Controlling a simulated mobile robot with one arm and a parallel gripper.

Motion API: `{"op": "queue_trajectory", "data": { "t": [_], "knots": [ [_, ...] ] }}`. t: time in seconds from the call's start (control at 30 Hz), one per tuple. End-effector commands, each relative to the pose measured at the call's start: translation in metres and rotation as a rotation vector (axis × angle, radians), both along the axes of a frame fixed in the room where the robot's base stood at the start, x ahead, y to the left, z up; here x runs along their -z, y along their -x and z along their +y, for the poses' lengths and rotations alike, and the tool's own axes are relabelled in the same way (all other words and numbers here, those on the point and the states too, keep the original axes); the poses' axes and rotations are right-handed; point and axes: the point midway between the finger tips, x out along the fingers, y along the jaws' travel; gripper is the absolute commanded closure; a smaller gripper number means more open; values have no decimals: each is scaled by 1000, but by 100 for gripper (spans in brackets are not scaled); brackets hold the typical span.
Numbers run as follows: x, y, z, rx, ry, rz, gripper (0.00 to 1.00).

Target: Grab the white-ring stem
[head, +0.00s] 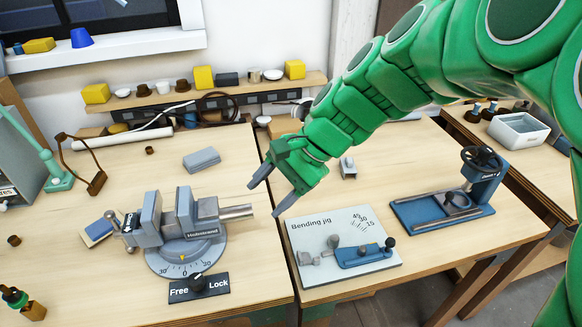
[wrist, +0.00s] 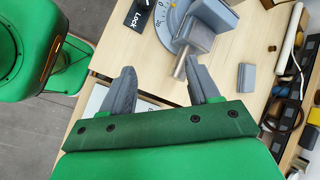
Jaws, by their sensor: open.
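I cannot pick out a stem with a clear white ring in either view. Several small dark upright pieces (head: 476,109) stand on the right-hand table at the back; their rings are too small to tell. My gripper (head: 264,199) is open and empty above the gap between the two front tables. A grey vise (head: 172,225) on a round dial base stands left of my gripper. Its grey cylinder (head: 237,212) points toward my fingers and also shows in the wrist view (wrist: 180,63).
The bending jig (head: 350,228) lies below and right of my gripper. A blue press (head: 440,208) stands further right. A white tray (head: 518,131) sits at the back right. A Free/Lock plate (head: 199,288) lies before the vise. A grey block (head: 201,160) lies behind it.

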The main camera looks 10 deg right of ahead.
Motion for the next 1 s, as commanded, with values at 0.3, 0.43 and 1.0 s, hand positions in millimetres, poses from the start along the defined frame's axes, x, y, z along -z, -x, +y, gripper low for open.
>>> {"op": "queue_trajectory", "data": {
  "t": [0.3, 0.43, 1.0],
  "knots": [
    [-9, -102, -36, 490, -317, 149, 39],
    [-10, -139, -65, 685, -445, 218, 39],
    [17, -209, -159, 1123, -753, 410, 39]
  ]
}}
